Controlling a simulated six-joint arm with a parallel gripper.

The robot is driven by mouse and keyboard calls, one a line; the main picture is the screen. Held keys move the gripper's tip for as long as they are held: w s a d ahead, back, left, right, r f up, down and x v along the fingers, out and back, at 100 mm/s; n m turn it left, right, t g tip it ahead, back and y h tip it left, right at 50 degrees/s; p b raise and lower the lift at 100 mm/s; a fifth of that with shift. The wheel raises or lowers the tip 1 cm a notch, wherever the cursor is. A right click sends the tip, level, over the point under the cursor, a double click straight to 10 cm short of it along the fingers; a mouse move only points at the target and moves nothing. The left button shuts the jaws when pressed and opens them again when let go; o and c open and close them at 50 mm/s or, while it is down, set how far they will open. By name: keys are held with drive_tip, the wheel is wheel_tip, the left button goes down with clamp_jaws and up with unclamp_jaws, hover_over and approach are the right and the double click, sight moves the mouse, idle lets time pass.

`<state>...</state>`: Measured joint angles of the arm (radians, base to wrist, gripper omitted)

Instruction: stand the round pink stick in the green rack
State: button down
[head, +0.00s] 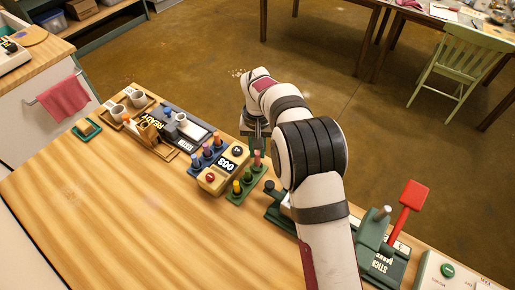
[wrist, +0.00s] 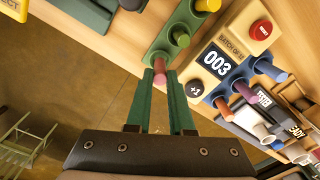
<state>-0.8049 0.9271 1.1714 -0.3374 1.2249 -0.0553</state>
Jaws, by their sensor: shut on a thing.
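The round pink stick (wrist: 165,77) is between the fingertips of my gripper (wrist: 160,72), which is shut on it. In the head view the pink stick (head: 257,158) is upright below my gripper (head: 258,145). It is over the far end of the green rack (head: 257,172), which also shows in the wrist view (wrist: 160,50). I cannot tell whether its foot is seated in the rack or just above it. A yellow stick (head: 236,187) and a green stick (head: 247,177) stand in the same rack.
A cream counter box marked 003 (head: 213,180) stands close beside the green rack. Beyond it is a blue rack (wrist: 236,82) with several sticks. A tray with cups (head: 115,110) is farther left. A stand with a red lever (head: 412,195) is at right. The front-left table is clear.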

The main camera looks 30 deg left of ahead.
idle(0.3)
drive_tip(key=shift+f, duration=0.7)
drive_tip(key=c, duration=0.7)
unclamp_jaws()
drive_tip(key=shift+r, duration=4.05)
